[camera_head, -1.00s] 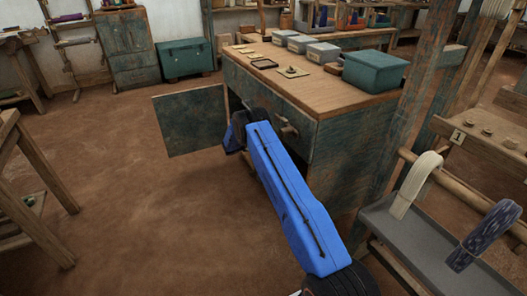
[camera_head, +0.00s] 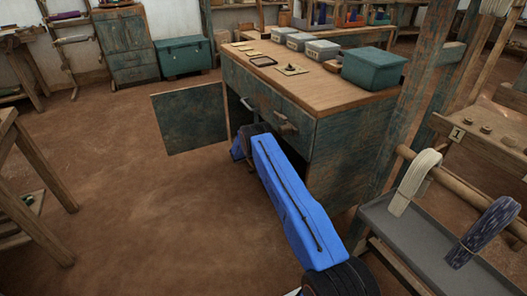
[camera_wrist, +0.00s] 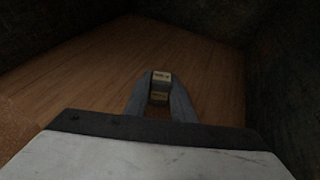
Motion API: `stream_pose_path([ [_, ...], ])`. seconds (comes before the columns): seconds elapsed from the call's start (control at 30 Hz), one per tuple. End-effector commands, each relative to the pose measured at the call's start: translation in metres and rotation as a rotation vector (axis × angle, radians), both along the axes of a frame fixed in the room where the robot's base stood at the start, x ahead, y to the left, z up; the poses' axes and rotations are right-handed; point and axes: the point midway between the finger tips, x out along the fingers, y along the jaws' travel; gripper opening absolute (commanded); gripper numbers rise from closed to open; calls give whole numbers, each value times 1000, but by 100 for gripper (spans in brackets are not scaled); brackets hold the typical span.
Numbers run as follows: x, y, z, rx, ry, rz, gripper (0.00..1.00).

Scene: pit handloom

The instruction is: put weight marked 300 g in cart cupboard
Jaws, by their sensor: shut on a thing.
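In the wrist view my gripper (camera_wrist: 160,101) is shut on a small block-shaped weight (camera_wrist: 160,84). The weight has pale faces with dark marks too small to read. It is held between the two grey fingers, over the wooden floor (camera_wrist: 75,75) of a dark compartment. I cannot tell whether it touches that floor. In the head view my blue arm reaches into the open cupboard of the cart (camera_head: 345,165), below its drawers. The cupboard door (camera_head: 188,118) stands wide open to the left. My gripper and the weight are hidden there.
The cart's top holds a green box (camera_head: 375,70), several grey boxes and small trays. A wooden post and a grey tray (camera_head: 420,235) with yarn hanks stand close at right. A wooden table frame (camera_head: 40,200) is at left. The floor between is clear.

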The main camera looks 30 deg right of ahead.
Motion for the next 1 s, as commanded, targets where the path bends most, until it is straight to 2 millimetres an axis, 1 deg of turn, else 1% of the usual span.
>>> stream_pose_path([
  [0.03, 0, 0, -6, -1, 0, 0, 0],
  [0.1, 0, 0, -10, -1, -1, 0, 0],
  [0.43, 0, 0, -12, -1, -1, 0, 0],
  [0.47, 0, 0, -12, 0, -1, 0, 25],
  [0.5, 0, 0, -12, -1, -1, 0, 34],
  [0.53, 0, 0, -12, -1, -1, 0, 41],
  [0.8, 0, 0, -12, 0, -1, 0, 41],
  [0.9, 0, 0, -9, -1, -1, 0, 41],
  [1.0, -3, 9, -5, 0, -2, 1, 41],
])
